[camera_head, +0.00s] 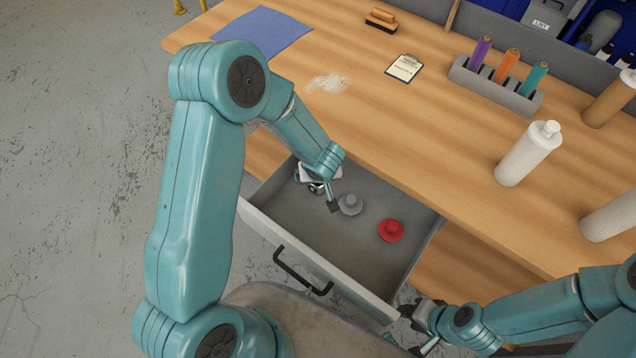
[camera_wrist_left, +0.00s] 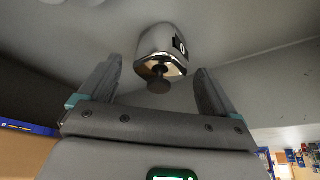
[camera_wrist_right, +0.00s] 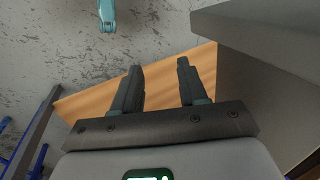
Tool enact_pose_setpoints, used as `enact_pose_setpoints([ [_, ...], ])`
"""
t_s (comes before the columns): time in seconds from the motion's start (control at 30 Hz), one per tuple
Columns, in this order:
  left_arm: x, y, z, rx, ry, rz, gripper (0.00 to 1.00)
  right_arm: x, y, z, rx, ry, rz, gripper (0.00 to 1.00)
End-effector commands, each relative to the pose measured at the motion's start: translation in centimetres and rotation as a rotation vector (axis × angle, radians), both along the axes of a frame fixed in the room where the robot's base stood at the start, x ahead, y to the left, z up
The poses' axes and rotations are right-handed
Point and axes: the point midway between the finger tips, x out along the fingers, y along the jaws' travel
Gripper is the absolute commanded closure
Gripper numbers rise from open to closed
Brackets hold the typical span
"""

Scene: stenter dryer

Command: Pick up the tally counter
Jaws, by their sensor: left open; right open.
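The tally counter (camera_wrist_left: 162,42) is a shiny chrome body with a dark window showing a digit and a dark plunger knob. In the left wrist view it lies just ahead of and between the fingers of my left gripper (camera_wrist_left: 158,72), which is open and does not grip it. In the head view the tally counter (camera_head: 316,188) is mostly hidden under my left gripper (camera_head: 324,194), inside the open drawer (camera_head: 275,222). My right gripper (camera_head: 424,328) is open and empty, low by the drawer's front right corner; it also shows in the right wrist view (camera_wrist_right: 160,70).
A grey knobbed piece (camera_head: 349,204) and a red one (camera_head: 390,230) lie in the drawer, right of my left gripper. The drawer walls surround them.

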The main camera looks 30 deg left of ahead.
Motion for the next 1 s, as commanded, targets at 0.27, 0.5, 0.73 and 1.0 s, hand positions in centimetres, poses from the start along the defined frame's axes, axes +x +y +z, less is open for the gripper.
enact_pose_setpoints([
  [0.27,0.1,0.0,-0.2,0.000,-0.001,-0.001,0.16,0.0,0.0,0.0,0.000,0.000,0.000,0.57],
  [0.5,0.1,0.0,-0.2,0.000,-0.001,-0.001,0.73,0.0,0.0,0.0,0.000,0.000,0.000,0.57],
  [0.73,0.1,0.0,-0.1,0.000,0.000,-0.001,0.73,0.0,0.0,0.0,0.000,0.000,0.000,0.57],
  [1.0,0.2,0.0,3.1,0.000,-0.005,-0.001,0.73,0.0,0.0,1.4,0.000,0.000,0.000,0.57],
])
